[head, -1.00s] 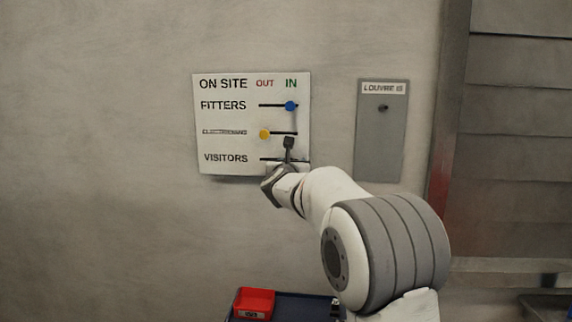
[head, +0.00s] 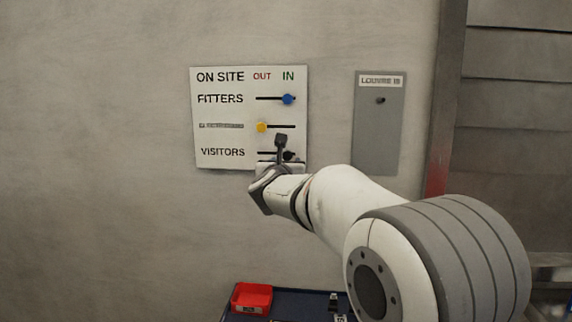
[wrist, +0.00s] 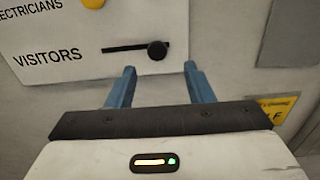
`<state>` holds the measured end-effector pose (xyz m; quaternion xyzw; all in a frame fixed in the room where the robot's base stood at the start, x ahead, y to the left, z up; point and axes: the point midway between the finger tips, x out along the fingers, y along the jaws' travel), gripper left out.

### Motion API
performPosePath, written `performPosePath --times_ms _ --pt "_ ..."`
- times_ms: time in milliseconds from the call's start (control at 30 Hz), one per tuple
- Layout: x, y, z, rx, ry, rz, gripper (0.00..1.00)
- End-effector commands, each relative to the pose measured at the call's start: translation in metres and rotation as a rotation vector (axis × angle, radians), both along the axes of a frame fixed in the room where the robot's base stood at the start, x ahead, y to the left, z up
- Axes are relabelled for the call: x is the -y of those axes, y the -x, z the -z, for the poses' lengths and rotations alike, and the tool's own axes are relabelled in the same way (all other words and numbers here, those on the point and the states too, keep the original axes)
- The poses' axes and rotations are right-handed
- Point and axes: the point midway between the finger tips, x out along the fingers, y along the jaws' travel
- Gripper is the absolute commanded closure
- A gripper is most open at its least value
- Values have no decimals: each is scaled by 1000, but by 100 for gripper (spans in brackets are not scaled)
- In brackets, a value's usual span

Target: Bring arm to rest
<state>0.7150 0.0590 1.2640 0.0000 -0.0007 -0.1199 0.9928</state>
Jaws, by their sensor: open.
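My gripper (wrist: 158,84) is open and empty in the wrist view, its two blue fingers apart just below the on-site board. In the head view my gripper (head: 280,150) is in front of the board's lower part. The white board (head: 215,133) hangs on the wall with rows for fitters, electricians and visitors. The blue knob (head: 288,99) is at the IN end. The yellow knob (head: 262,127) is at the OUT end. The dark visitors knob (wrist: 157,51) is at the right end of its slot, beyond the fingertips; I cannot tell whether they touch it.
A grey louvre panel (head: 379,130) is on the wall right of the board. A red bin (head: 252,298) sits on a dark blue surface (head: 285,306) below. A slatted shutter (head: 515,110) stands at the right. The wall left of the board is clear.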

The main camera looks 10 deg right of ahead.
Motion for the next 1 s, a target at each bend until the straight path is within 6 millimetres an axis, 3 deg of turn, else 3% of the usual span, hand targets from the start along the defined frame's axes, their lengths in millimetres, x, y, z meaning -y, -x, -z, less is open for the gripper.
performPosePath --times_ms 267,467,667,800,1000 --pt "-2 6 1 -40 95 -41 52" --pt "-13 50 23 -230 615 -275 52" --pt "-17 128 80 -419 1295 -632 52" --pt "-7 197 129 -496 1743 -934 52" --pt "23 309 194 -490 2269 -1462 52"
